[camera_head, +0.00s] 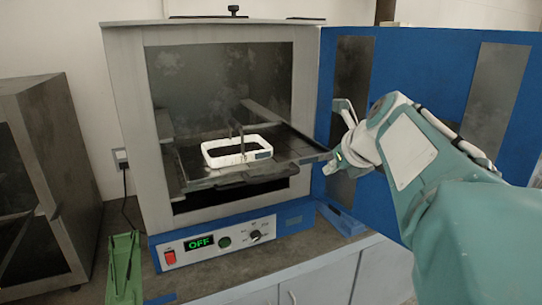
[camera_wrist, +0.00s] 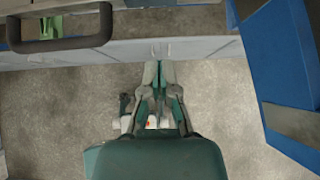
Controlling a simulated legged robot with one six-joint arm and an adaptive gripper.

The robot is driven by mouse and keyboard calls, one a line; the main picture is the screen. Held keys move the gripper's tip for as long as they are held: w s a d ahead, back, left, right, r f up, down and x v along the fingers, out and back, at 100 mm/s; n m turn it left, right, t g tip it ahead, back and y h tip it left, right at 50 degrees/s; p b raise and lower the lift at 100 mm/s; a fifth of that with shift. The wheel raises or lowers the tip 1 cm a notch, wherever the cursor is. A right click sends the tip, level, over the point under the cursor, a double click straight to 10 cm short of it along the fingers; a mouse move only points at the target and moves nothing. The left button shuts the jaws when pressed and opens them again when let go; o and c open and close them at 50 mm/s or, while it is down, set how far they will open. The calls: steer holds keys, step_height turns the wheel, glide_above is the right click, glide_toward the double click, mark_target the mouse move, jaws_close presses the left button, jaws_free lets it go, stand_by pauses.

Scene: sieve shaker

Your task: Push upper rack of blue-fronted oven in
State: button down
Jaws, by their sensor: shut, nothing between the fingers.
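The blue-fronted oven (camera_head: 225,233) stands on the counter with its door (camera_head: 455,75) swung open to the right. Its dark upper rack (camera_head: 192,180) sticks partly out of the chamber, with a black handle (camera_head: 255,176) at its front. A white rectangular frame (camera_head: 237,161) lies on the rack. In the wrist view a dark handle (camera_wrist: 60,45) shows at the upper left. My gripper (camera_head: 331,166) is by the rack's right front corner, before the open door; whether it touches the rack I cannot tell. In the wrist view my gripper (camera_wrist: 160,66) is shut and empty.
A green stand (camera_head: 124,268) is at the counter's left front. A grey metal cabinet (camera_head: 45,160) stands left of the oven. The blue door also fills the right of the wrist view (camera_wrist: 285,65). Bare floor (camera_wrist: 60,125) lies below my gripper.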

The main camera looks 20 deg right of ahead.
steer(key=w, duration=0.1)
steer(key=w+f, duration=0.1)
steer(key=w, duration=0.3)
steer(key=shift+w+a+f, duration=0.2)
steer(key=shift+w+a, duration=0.05)
steer(key=shift+w, duration=0.1)
